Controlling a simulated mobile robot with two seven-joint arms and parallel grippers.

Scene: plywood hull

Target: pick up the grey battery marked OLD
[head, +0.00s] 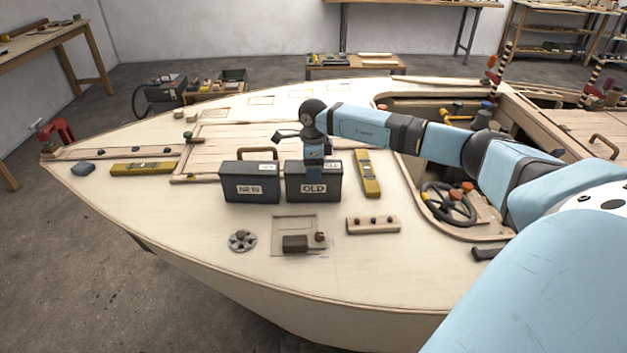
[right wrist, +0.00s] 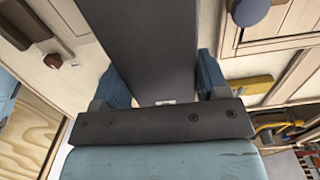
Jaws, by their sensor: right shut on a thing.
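The grey battery marked OLD (head: 313,190) is a dark grey box with a white label on its front, upright on the pale plywood deck. My right gripper (head: 315,157) comes down onto its top from above. In the right wrist view the battery (right wrist: 152,45) is a dark block between the two blue fingers, and the right gripper (right wrist: 160,85) is shut on it. The gripper hides part of the battery's top. I cannot tell any gap under it. My left gripper is in neither view.
A like battery marked NEW (head: 250,188), with a brown handle, stands close on the left. A yellow level (head: 368,174) lies close on the right. In front are a recessed plate (head: 294,224), a wooden strip with knobs (head: 373,225) and a round grey fitting (head: 242,240). The cockpit opening lies right.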

